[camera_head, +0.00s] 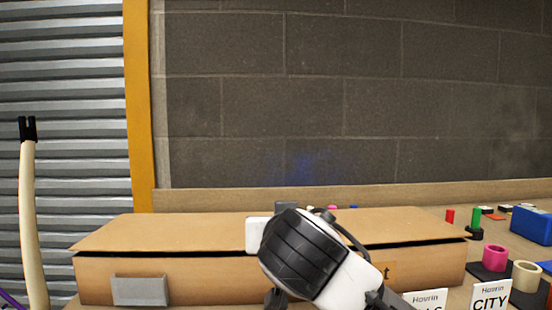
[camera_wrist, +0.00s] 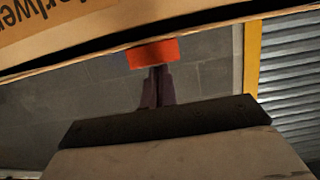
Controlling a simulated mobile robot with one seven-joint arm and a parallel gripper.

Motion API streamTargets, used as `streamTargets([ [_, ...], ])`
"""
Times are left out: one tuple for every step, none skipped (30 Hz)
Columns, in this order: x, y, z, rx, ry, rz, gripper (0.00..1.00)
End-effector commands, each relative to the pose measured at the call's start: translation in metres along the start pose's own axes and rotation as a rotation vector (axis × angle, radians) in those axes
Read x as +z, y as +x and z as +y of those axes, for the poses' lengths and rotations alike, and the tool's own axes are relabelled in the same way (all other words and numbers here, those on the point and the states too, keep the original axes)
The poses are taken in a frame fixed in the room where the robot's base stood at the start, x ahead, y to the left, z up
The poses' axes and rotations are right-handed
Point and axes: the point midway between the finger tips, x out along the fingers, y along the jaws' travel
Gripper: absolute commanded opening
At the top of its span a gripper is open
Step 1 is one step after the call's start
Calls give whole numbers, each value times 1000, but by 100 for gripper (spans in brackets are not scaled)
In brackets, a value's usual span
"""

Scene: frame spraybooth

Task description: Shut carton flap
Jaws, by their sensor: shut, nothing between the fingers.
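A long brown carton (camera_head: 210,281) stands in front of me. Its top flap (camera_head: 190,231) lies almost flat, with a dark narrow gap along the front edge. In the wrist view the carton's printed side (camera_wrist: 60,28) crosses the top, with the dark gap and thin flap edge below it. My gripper (camera_wrist: 157,72) is shut and empty, its dark fingers pointing at that edge. An orange-red block (camera_wrist: 153,53) shows at the fingertips, against or close to the flap edge; I cannot tell whether they touch. In the head view my arm covers the carton's middle and hides the fingers.
A grey plate (camera_head: 139,290) is on the carton's front. Label cards (camera_head: 489,297), tape rolls (camera_head: 495,258) and a blue box (camera_head: 532,225) stand to the right. A pale-handled tool (camera_head: 33,220) is upright at left. A block wall (camera_head: 340,105) rises behind.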

Motion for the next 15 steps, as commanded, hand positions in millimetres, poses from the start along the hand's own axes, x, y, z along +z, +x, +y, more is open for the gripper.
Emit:
streamTargets([
  [9,2,-1,-3,1,15,0],
  [11,2,0,-3,1,24,0],
  [12,2,0,-2,0,34,0],
  [13,2,0,-2,0,40,0],
  [14,2,0,-2,-1,46,0],
  [15,2,0,-1,-1,53,0],
  [15,2,0,-1,-1,57,0],
  [16,2,0,-1,-1,61,0],
  [16,2,0,-1,-1,65,0],
  [16,2,0,-1,-1,67,0],
  [17,2,0,-1,-1,69,0],
  [17,2,0,-1,-1,70,0],
  [17,2,0,-1,-1,71,0],
  [17,2,0,-1,-1,72,0],
  [17,2,0,-1,-1,72,0],
])
